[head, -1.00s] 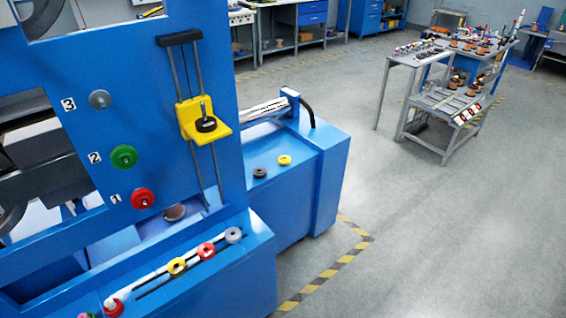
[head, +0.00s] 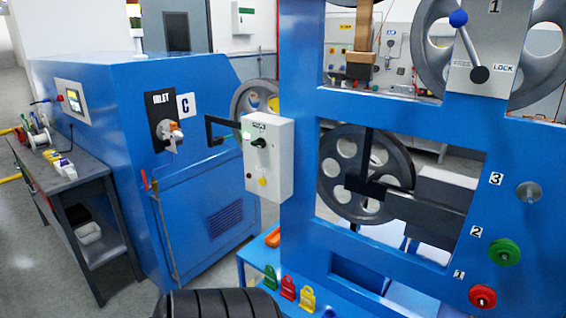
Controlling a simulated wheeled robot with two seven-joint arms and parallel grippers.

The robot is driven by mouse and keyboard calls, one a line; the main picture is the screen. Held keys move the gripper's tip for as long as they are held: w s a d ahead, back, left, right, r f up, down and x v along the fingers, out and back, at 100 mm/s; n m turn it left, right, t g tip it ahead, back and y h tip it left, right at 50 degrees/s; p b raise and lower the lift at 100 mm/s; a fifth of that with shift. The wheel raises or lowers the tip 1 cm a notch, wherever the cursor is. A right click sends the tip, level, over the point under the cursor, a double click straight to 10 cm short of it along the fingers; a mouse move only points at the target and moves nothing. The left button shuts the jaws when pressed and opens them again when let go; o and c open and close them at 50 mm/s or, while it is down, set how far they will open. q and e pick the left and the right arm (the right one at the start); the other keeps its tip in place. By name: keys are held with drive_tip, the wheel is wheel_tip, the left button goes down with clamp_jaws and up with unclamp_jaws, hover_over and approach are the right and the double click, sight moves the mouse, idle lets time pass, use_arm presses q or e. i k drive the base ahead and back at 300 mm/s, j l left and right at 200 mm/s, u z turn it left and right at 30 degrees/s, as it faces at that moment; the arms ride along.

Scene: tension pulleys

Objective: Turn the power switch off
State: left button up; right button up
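A light grey control box (head: 267,165) is fixed to the left side of the blue machine frame, near the middle of the head view. It has a black rotary switch (head: 258,143) near its top, under a small dark label too small to read surely. A green lamp glows at the box's upper left, and a yellow button (head: 263,181) sits low on its face. The exact position of the switch is too small to tell. Neither of my grippers is in view, and nothing touches the box.
A blue cabinet (head: 100,130) with an inlet marked C stands left of the box. A grey workbench (head: 75,182) stands at far left. The blue frame (head: 300,130) carries numbered knobs and a LOCK lever at right.

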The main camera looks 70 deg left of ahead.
sight(261, 143)
drive_tip(key=u, duration=2.35)
